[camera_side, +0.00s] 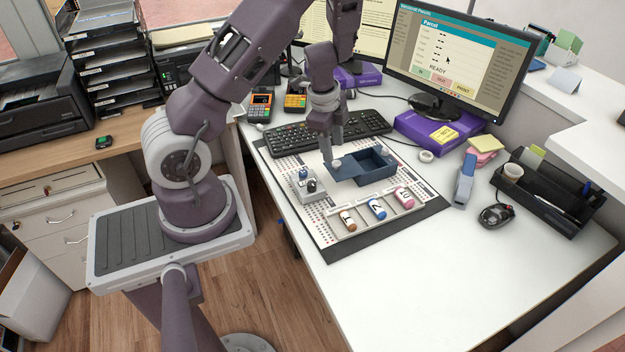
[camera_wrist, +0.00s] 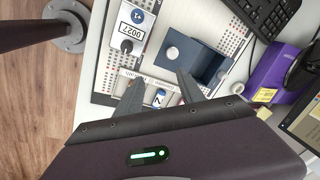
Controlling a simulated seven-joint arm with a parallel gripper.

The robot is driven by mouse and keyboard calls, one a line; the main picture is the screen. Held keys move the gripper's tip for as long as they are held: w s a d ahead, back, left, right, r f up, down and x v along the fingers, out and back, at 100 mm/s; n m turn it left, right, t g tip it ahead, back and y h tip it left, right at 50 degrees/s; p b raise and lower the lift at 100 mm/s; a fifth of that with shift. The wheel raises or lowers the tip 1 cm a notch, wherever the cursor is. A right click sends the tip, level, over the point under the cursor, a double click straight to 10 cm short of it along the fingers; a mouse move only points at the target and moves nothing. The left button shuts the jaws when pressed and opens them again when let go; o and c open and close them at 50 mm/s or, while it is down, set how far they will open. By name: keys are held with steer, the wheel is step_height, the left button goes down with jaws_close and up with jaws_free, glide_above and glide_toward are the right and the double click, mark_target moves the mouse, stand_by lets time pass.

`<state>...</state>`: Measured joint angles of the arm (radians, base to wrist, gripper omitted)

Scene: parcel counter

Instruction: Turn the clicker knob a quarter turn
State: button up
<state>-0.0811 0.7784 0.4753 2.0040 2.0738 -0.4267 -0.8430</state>
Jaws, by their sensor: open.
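The clicker is a small light box (camera_side: 308,184) standing on the left of the patterned mat. In the wrist view, the clicker (camera_wrist: 133,27) shows a white plate reading 0027 and a blue tag. Its dark knob (camera_wrist: 127,46) sits at the end nearer my fingers, and it also shows in the side view (camera_side: 312,186). My gripper (camera_wrist: 160,88) is open, its two fingers apart with nothing held between them. In the side view, my gripper (camera_side: 331,155) hangs right of and behind the clicker, near the blue box's lid. The knob's exact angle is too small to tell.
A dark blue box (camera_side: 378,165) with a round-knobbed lid (camera_side: 342,171) stands right of the clicker. A tray (camera_side: 380,223) of small bottles lies in front. A keyboard (camera_side: 360,124) is behind. A stapler (camera_side: 466,180) and mouse (camera_side: 496,215) are right. The front desktop is clear.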

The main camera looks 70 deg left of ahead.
mark_target(313, 183)
steer(key=s+f+g, duration=0.1)
steer(key=s+f, duration=0.1)
steer(key=s, duration=0.1)
steer(key=s+f+m+g, duration=0.1)
steer(key=shift+s+a+f+g+h, duration=0.3)
steer(key=shift+s+a+f, duration=0.05)
steer(key=shift+s, duration=0.05)
steer(key=f, duration=0.5)
steer(key=shift+s+f, duration=0.25)
steer(key=shift+f, duration=0.15)
steer(key=shift+d+f, duration=0.1)
steer(key=shift+f, duration=0.5)
jaws_close()
